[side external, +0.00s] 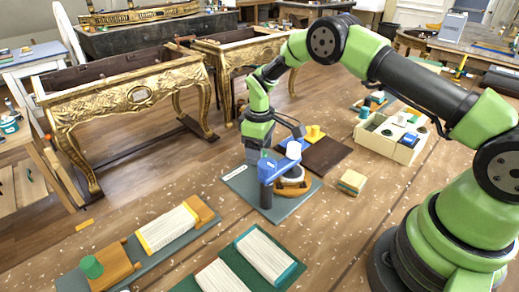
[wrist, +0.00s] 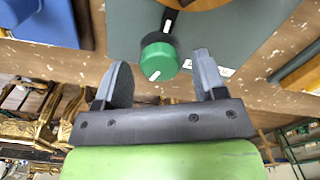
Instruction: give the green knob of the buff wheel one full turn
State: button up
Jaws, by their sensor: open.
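In the wrist view the green knob (wrist: 158,62), a short cylinder with a white mark on its face, sits at the end of a black crank arm (wrist: 170,22). My gripper (wrist: 162,68) is open, with one finger on each side of the knob's place in the picture. Gaps show on both sides, and I see no contact. In the side view my gripper (side external: 264,166) is down at the buff wheel unit (side external: 292,188), which has a wooden base and blue parts (side external: 283,165) on a grey board (side external: 238,179). The green knob is hidden there.
A brown board (side external: 328,155) with a yellow piece lies behind the unit. A small wooden block (side external: 352,182) is to its right, and a cream box (side external: 390,140) stands beyond.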

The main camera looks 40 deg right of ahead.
notch_tip(320, 180, up, 10)
jog(key=shift+f, duration=0.25)
jog(key=s+a+f+n+t+h, duration=0.15)
jog(key=a+n+h, duration=0.25)
jog(key=n, duration=1.4)
jog(key=shift+t, duration=0.25)
jog(key=x, duration=0.9)
jog(key=shift+s+d+f, duration=0.1)
jog(key=shift+s+d, duration=0.05)
jog(key=c, duration=0.9)
